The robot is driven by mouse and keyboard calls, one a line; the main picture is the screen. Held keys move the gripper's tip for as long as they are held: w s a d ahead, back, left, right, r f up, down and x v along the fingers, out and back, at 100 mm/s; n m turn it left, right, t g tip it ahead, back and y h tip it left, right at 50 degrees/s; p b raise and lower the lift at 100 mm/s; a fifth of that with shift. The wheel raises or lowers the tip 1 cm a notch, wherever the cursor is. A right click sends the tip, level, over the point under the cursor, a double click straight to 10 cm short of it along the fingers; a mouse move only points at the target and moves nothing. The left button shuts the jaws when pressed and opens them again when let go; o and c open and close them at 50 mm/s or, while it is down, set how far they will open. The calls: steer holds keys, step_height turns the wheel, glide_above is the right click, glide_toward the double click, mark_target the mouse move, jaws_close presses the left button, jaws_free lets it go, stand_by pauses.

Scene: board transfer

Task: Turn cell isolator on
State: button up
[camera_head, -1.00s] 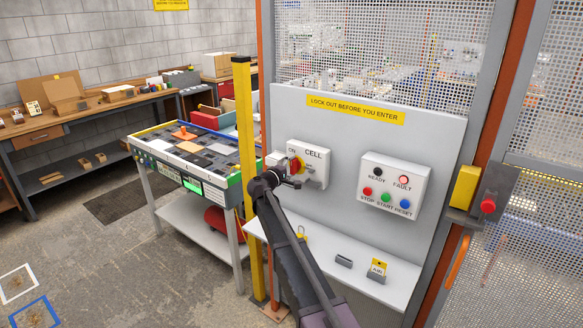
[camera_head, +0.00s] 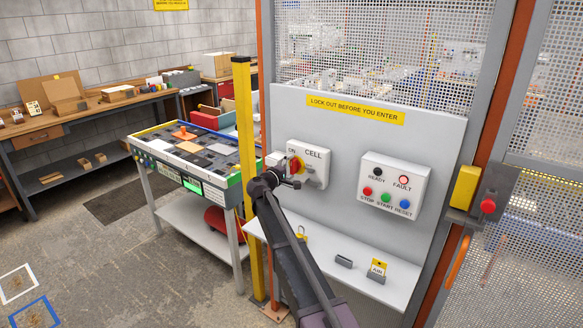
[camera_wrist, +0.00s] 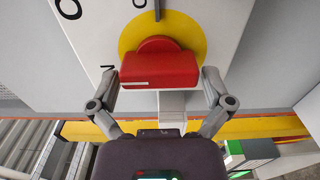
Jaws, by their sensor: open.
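The cell isolator (camera_head: 315,168) is a pale box marked CELL on the grey panel, with a red handle (camera_head: 295,165) on a yellow disc. In the wrist view the red handle (camera_wrist: 160,70) lies across the yellow disc (camera_wrist: 192,38), its bar running left to right in that picture. My gripper (camera_head: 290,176) is at the isolator. In the wrist view my gripper (camera_wrist: 160,82) is open, with one finger at each end of the red handle. I cannot tell whether the fingers touch it. In the head view my gripper hides part of the handle and the lower left of the box.
A button box (camera_head: 394,186) with READY and FAULT lamps is to the right; FAULT glows. A white shelf (camera_head: 315,245) below holds a yellow-labelled AIR item (camera_head: 377,271). A yellow post (camera_head: 246,150) and a parts table (camera_head: 235,190) are on the left.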

steer(key=v, duration=1.2)
steer(key=s+d+f+m+g+y, duration=0.1)
steer(key=s+d+f+m+g, duration=0.2)
steer(key=s+d+f+g, duration=0.4)
steer(key=s+d+f+m+g+y, duration=0.2)
steer(key=s+d+f+m, duration=0.25)
steer(key=s+d, duration=0.55)
steer(key=s+d+f+m+g+y, duration=0.1)
steer(key=s+d+f+g+y, duration=0.1)
steer(key=s, duration=0.7)
steer(key=s+d+f+m+g+y, duration=0.1)
steer(key=s+f+m+g+y, duration=0.1)
steer(key=s+f+y, duration=0.3)
steer(key=s+g+y, duration=0.1)
steer(key=s, duration=0.3)
steer(key=shift+d, duration=0.35)
